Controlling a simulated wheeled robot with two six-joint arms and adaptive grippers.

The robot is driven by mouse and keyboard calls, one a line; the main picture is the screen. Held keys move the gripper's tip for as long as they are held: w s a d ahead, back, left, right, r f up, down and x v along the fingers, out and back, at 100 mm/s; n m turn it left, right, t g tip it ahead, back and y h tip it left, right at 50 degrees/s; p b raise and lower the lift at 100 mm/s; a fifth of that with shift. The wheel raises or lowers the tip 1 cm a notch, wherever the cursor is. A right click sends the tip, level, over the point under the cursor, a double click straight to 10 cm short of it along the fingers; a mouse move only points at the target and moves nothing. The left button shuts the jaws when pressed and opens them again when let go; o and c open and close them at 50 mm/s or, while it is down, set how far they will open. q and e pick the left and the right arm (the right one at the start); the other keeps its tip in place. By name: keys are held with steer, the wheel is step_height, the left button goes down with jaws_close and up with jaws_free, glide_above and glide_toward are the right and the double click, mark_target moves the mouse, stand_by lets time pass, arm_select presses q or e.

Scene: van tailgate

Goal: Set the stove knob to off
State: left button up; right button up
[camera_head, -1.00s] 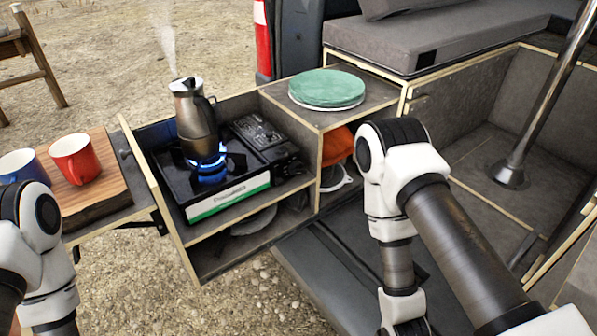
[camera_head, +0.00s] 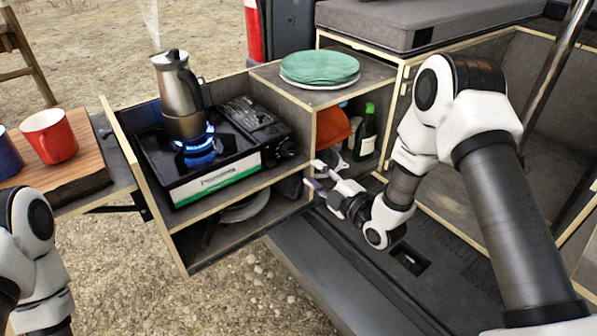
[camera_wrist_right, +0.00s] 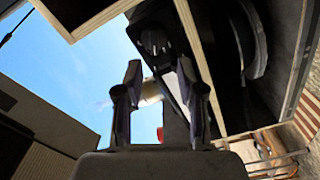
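The camping stove (camera_head: 218,182) sits on the upper shelf of the pull-out box, with a blue flame (camera_head: 198,150) burning under a metal coffee pot (camera_head: 180,98). The dark stove knob (camera_head: 284,150) is at the right end of the stove's front; its setting is too small to read. A dark round part that looks like the knob (camera_wrist_right: 153,40) shows beyond the fingers in the right wrist view. My right gripper (camera_head: 311,175) is open and empty, a little right of and below the knob, apart from it. My left arm shows at lower left; its gripper is out of view.
Green plates (camera_head: 320,66) rest on the counter right of the stove. Below them are an orange item (camera_head: 332,127) and a green bottle (camera_head: 366,133). A red mug (camera_head: 49,135) stands on a wooden board at left. The box's wooden edges lie near my right gripper.

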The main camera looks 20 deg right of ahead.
mark_target(294, 154)
steer(key=x, duration=0.5)
steer(key=r+p+x, duration=0.1)
steer(key=x, duration=0.1)
steer(key=shift+w+a, duration=0.1)
steer(key=shift+w, duration=0.3)
jaws_close()
